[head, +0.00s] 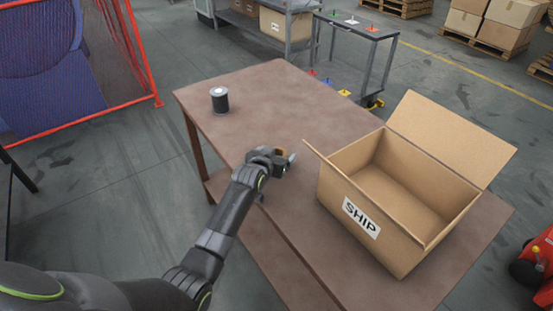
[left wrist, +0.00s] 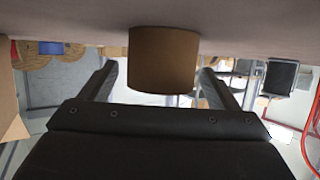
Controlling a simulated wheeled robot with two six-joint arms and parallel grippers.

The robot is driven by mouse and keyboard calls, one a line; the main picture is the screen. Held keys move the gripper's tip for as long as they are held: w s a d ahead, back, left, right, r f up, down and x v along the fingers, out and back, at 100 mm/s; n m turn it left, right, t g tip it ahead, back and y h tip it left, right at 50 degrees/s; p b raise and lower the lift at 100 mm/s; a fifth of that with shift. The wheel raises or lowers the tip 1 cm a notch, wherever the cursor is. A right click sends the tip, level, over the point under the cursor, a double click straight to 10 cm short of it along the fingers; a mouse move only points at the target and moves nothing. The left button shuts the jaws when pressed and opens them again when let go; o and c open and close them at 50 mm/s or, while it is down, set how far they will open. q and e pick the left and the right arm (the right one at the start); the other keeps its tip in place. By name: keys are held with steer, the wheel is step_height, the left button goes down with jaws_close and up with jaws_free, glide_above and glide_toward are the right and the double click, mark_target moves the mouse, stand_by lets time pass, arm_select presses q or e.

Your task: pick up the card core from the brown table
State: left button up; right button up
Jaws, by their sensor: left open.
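The card core (left wrist: 163,62) is a plain brown cylinder on the brown table (head: 245,125). In the left wrist view, which is upside down, it stands between the two spread fingers of my left gripper (left wrist: 157,78), with a gap on each side. In the head view only a small brown bit of the core (head: 279,151) shows behind my left gripper (head: 283,161), low over the table's near side. My left gripper is open and holds nothing. My right gripper is not in view.
An open cardboard box (head: 348,234) marked SHIP stands on the table to the right of my left gripper. A black spool (head: 219,100) stands near the far left corner. The table between spool and box is clear. A red-framed mesh fence (head: 140,55) is at left.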

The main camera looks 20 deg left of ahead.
arm_select(q)
steer(key=c, duration=1.1)
